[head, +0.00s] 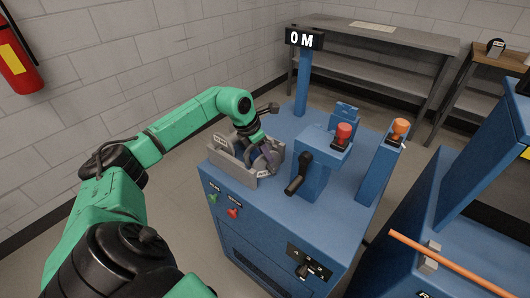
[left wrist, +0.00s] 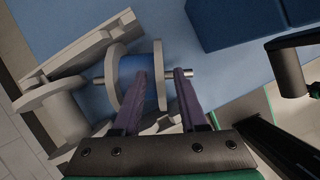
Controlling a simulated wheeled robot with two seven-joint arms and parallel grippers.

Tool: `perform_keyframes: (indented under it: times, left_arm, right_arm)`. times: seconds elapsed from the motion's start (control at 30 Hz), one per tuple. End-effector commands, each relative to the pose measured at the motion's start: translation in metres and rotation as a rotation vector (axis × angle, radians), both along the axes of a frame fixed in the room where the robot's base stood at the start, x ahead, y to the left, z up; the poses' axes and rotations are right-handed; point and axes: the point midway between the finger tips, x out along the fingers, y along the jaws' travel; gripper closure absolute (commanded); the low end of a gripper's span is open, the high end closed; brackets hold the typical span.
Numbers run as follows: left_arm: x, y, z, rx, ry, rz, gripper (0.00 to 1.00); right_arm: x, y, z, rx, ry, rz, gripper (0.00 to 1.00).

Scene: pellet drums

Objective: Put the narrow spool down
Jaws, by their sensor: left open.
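A spool (left wrist: 127,76) with pale flanges and a blue winding shows in the left wrist view, its axle stub sticking out to the right. It is at a grey tray (head: 229,165) on the blue machine's top; the tray's wall also shows in the left wrist view (left wrist: 78,52). Which spool is the narrow one is not clear. My left gripper (left wrist: 161,73) is open. One finger lies over the blue winding and the other over the axle stub, with the right flange between them. Contact cannot be told. In the head view the gripper (head: 269,157) partly hides the spool. My right gripper is not in view.
A pale grey round part (left wrist: 52,98) lies at the left in the wrist view. The blue machine (head: 335,190) carries a black crank handle (head: 298,175), a red knob (head: 344,131), an orange knob (head: 401,126) and a display post (head: 303,80). An orange bar (head: 450,264) is at the right.

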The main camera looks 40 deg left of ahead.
Motion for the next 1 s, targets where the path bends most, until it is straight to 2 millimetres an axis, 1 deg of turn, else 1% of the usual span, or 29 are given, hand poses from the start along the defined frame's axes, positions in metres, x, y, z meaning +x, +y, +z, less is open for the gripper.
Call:
perform_keyframes:
  times: [0.07,0.13,0.17,0.2,0.23,0.4,0.5,0.6,0.73,1.0]
  left_arm:
    - [0.000,0.000,0.005,0.000,-0.001,0.000,0.58]
    - [0.000,0.000,0.016,0.000,-0.001,0.000,0.58]
    - [0.000,0.001,0.019,0.001,-0.001,-0.001,0.58]
    - [-0.003,0.003,0.022,0.004,-0.004,0.000,0.58]
    - [-0.006,0.004,0.028,0.006,-0.003,0.000,0.58]
    - [-0.024,0.011,0.074,0.004,-0.005,0.001,0.58]
    - [-0.033,0.014,0.099,0.003,-0.003,0.001,0.58]
    - [-0.039,0.016,0.116,0.001,-0.003,0.000,0.58]
    - [-0.043,0.016,0.123,0.000,0.000,-0.001,0.58]
    - [-0.043,0.016,0.123,-0.001,0.000,0.000,0.58]
  right_arm:
    - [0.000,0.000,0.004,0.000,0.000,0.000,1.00]
    - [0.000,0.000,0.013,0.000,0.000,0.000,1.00]
    - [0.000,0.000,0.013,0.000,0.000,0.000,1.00]
    - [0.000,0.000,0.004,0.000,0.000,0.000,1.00]
    - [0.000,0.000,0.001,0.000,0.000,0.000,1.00]
    - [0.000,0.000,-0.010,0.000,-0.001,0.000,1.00]
    - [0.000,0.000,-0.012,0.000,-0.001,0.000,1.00]
    - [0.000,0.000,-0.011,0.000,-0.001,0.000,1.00]
    - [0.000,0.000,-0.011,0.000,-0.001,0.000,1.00]
    - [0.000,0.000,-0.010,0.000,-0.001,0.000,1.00]
